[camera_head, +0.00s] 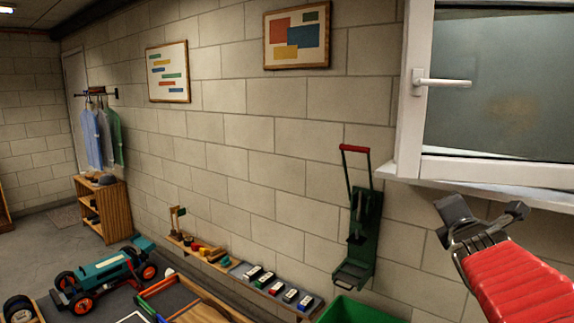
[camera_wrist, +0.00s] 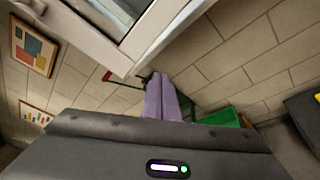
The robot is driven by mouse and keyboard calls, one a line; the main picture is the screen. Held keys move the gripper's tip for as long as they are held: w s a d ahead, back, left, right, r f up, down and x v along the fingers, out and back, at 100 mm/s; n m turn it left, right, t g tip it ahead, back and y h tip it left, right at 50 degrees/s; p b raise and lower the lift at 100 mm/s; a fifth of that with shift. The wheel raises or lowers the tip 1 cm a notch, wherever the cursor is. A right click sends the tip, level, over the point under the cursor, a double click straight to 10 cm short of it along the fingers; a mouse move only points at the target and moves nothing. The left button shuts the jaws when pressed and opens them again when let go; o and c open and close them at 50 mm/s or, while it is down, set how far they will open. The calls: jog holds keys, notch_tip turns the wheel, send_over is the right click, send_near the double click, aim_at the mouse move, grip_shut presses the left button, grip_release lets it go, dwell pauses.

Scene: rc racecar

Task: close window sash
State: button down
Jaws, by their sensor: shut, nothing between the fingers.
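The window sash (camera_head: 411,110) has a white frame around frosted grey glass, at the upper right of the head view. Its white handle (camera_head: 440,80) points right from the left stile. In the wrist view the sash (camera_wrist: 135,45) fills the top, its lower corner appearing in front of the block wall. How far it is swung open is hard to tell. My gripper (camera_head: 480,222) is below the white sill in the head view, apart from the handle. In the wrist view its two purple-grey fingers (camera_wrist: 161,82) are together and empty, pointing just below the sash corner.
A white sill (camera_head: 500,185) runs under the window. A green wall-mounted tool with a red handle (camera_head: 355,149) hangs to its left. A green bin (camera_head: 350,309) stands below. A teal toy car (camera_head: 105,270) and a low shelf of small items (camera_head: 270,280) are lower left.

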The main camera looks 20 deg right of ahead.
jog(key=r+n, duration=0.1)
jog(key=n, duration=0.3)
jog(key=r+n+t, duration=0.1)
jog(key=r+n, duration=0.1)
jog(key=n, duration=0.2)
jog(key=r+n+t, duration=0.1)
jog(key=n, duration=0.3)
jog(key=shift+w+d+r+y, duration=0.1)
jog(key=shift+w+r+y, duration=0.2)
